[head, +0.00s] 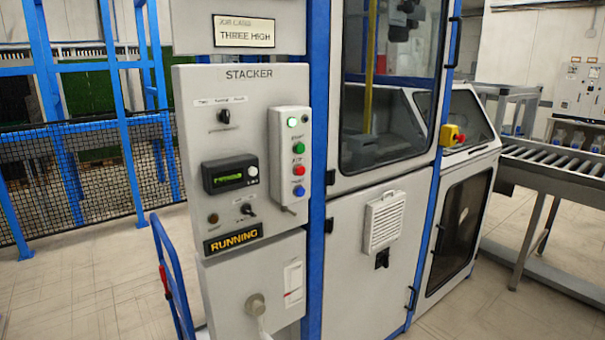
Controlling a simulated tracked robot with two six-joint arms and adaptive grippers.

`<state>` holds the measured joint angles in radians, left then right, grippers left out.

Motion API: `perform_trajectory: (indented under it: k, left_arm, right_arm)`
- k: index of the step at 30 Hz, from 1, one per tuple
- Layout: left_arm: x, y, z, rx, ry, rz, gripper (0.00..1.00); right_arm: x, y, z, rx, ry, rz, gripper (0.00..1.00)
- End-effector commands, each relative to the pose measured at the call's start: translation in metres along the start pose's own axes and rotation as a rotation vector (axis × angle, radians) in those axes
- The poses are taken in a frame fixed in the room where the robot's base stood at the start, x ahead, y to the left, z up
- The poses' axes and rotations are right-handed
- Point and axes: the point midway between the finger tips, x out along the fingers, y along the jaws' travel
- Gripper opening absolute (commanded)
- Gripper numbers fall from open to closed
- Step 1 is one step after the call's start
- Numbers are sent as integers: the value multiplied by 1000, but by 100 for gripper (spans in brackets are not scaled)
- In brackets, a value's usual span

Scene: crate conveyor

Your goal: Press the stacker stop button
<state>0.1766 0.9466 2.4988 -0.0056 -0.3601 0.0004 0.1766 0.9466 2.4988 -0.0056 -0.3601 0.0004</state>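The stacker panel (243,90) is a grey upright cabinet face in the middle left, labelled STACKER. An amber sign (233,239) below reads RUNNING. Neither of my grippers shows in the head view.
A red and yellow emergency button (459,138) sits on the machine at right. A roller conveyor (560,170) stands at far right. A blue hand cart frame (172,275) stands left of the panel's foot. Mesh fencing (95,165) is behind; floor at left is clear.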

Motion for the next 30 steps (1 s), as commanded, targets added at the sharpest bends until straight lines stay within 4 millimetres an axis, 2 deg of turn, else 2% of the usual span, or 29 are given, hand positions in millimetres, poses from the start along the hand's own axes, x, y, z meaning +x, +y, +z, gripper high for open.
perform_trajectory:
  k: [1, 6, 30]
  left_arm:
    - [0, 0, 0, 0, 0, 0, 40]
    - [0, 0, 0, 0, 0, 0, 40]
    - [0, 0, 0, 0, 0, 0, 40]
  right_arm:
    - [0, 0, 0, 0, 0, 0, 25]
    - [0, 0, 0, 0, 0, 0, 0]
    - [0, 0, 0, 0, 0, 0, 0]
